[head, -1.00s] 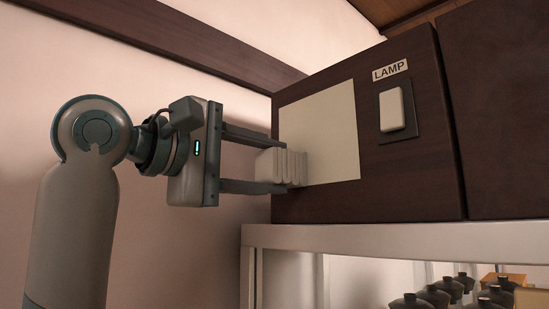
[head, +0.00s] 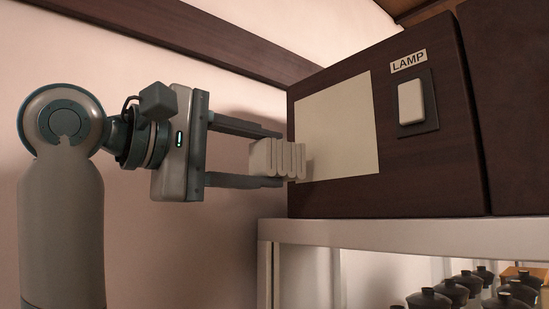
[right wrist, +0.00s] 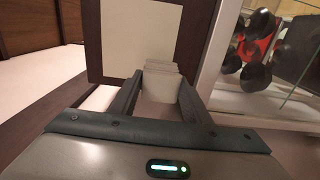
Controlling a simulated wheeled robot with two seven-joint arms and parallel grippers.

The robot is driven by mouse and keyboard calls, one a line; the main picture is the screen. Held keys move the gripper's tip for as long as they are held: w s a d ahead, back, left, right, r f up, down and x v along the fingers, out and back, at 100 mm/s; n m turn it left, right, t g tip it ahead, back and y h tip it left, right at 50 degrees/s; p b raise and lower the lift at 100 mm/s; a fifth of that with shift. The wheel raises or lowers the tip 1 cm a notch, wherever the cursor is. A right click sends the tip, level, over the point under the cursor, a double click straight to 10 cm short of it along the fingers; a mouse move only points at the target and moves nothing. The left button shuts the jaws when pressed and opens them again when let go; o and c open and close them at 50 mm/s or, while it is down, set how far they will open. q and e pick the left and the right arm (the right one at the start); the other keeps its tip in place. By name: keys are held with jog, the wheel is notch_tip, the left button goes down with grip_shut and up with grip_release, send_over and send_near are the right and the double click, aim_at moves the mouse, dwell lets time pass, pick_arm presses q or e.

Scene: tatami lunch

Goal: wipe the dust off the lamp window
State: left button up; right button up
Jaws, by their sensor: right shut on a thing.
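The lamp window (head: 340,125) is a pale cream panel on the front of a dark wooden box, and it also shows in the right wrist view (right wrist: 138,30). I cannot make out dust on it. My right gripper (head: 280,158) is shut on a pale folded cloth (head: 262,160), which sits between its two fingers. The cloth's ribbed end is at the window's lower left edge; whether it touches the panel I cannot tell. In the right wrist view the cloth (right wrist: 160,85) stands between the fingers, in front of the panel. My left gripper is not in view.
A white switch (head: 411,102) on a dark plate sits right of the window, under a LAMP label (head: 408,61). The box stands on a white shelf (head: 400,235). Several dark lidded pots (head: 430,299) stand below it. A dark beam (head: 190,45) crosses the wall.

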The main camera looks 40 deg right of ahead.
jog(key=shift+s+a, duration=0.1)
jog(key=shift+a, duration=0.8)
jog(key=shift+s+a+p, duration=0.1)
jog(key=shift+a+p, duration=0.4)
jog(key=shift+a, duration=1)
jog(key=shift+d, duration=0.1)
